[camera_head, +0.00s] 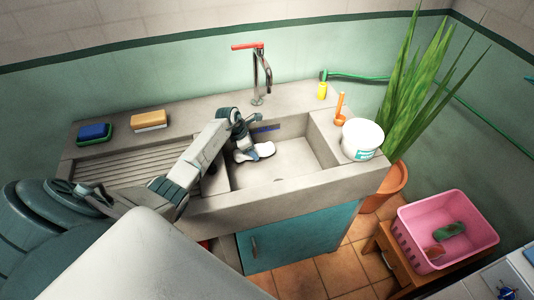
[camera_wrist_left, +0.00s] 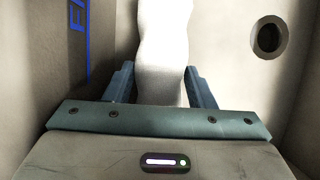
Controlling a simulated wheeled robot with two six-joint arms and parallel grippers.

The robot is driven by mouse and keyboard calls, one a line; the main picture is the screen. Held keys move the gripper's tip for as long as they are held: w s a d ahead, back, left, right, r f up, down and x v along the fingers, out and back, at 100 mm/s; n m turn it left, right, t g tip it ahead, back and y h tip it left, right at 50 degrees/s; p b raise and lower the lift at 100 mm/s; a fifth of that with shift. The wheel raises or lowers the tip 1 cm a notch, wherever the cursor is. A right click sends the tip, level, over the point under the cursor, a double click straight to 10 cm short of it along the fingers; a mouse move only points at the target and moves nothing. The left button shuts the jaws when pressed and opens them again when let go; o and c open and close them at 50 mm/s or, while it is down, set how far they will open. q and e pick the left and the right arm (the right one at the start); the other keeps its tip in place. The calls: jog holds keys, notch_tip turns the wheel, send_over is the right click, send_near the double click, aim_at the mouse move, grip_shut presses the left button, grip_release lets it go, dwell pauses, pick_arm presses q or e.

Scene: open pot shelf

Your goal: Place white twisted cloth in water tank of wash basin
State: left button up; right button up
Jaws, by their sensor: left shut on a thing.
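The white twisted cloth (camera_head: 263,150) is inside the tank of the concrete wash basin (camera_head: 300,165), near its left back part. My left gripper (camera_head: 241,143) reaches down into the tank and is shut on the cloth. In the left wrist view the cloth (camera_wrist_left: 165,45) stands between the two fingers (camera_wrist_left: 160,88), with the tank walls around it. Whether the cloth touches the tank floor I cannot tell. My right gripper is not in view.
A tap (camera_head: 258,75) with a red handle rises behind the tank. The tank's right part is clear.

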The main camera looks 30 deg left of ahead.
aim_at(267, 145)
pick_arm(q)
jog(key=shift+w+d+b, duration=0.3)
jog(key=shift+w+d, duration=0.75)
jog(key=shift+w, duration=0.1)
jog(key=shift+w+d+b, duration=0.5)
jog(key=shift+w+d, duration=0.45)
jog(key=shift+w, duration=0.15)
jog(key=shift+f, duration=0.55)
jog(key=shift+f+b, duration=0.1)
jog(key=shift+b, duration=0.2)
jog(key=shift+f, duration=0.15)
jog(key=o, duration=1.2)
